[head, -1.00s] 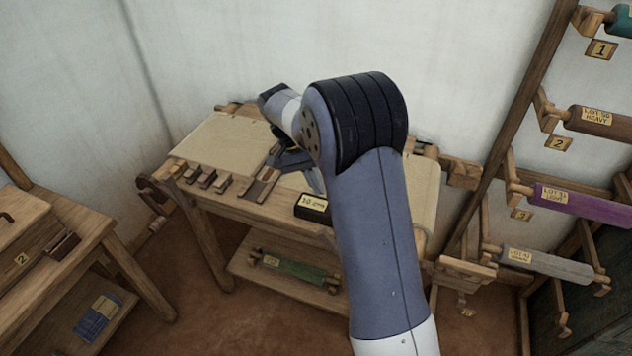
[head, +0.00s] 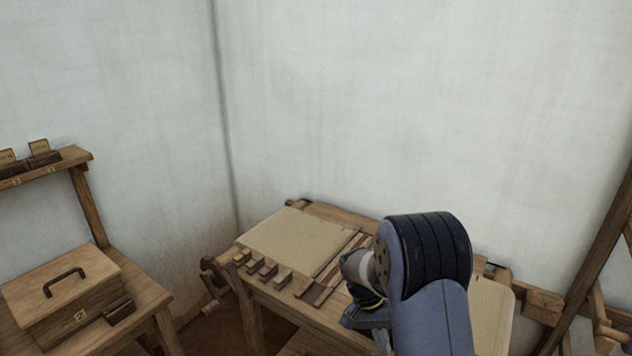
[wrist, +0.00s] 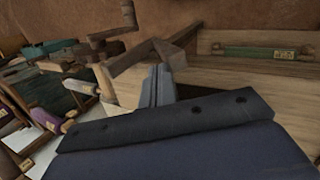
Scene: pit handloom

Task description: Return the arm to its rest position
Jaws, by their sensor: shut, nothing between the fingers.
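My arm reaches up from the bottom of the head view and bends over the wooden loom table (head: 250,292). My gripper (head: 382,340) points down in front of the table, partly hidden by my own arm. In the wrist view the two fingers of my gripper (wrist: 157,86) are together with nothing between them. They show against the wooden table parts and the lower shelf (wrist: 225,85).
Cream cloth (head: 300,238) and several small wooden blocks (head: 262,268) lie on the table. A lidded wooden box (head: 62,292) stands at left. A wooden rack post (head: 600,275) rises at right. A green roll (wrist: 262,53) lies on the lower shelf.

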